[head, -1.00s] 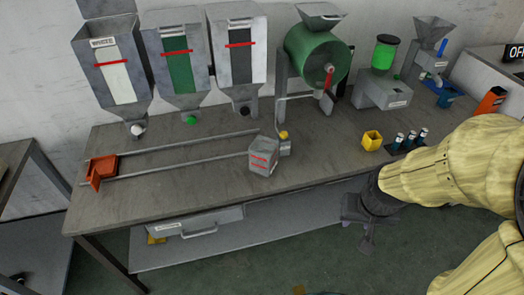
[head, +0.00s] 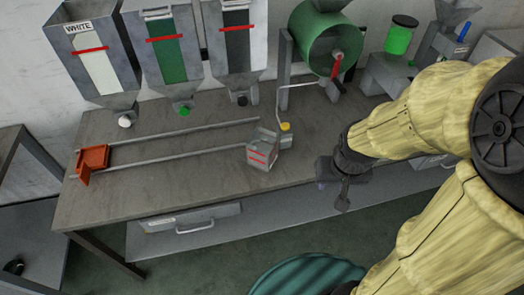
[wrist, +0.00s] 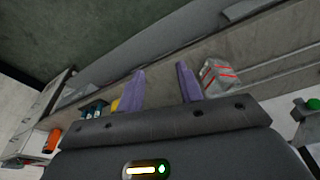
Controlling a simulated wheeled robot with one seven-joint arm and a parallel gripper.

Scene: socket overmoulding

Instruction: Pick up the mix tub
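The mix tub appears to be the grey box with red lines (head: 261,156) near the front edge of the bench, at the right end of two rails. It also shows in the wrist view (wrist: 219,77), just right of the fingers. My gripper (head: 340,198) is to the right of the tub, in front of the bench edge, and apart from it. In the wrist view its two purple fingers (wrist: 160,86) are spread with nothing between them.
The bench (head: 130,198) carries the rails with an orange carriage (head: 94,158) at the left. White, green and dark hoppers (head: 165,45) stand behind. A green drum machine (head: 320,42) with a yellow-tipped spout (head: 285,127) is close behind the tub. A drawer (head: 190,218) hangs below.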

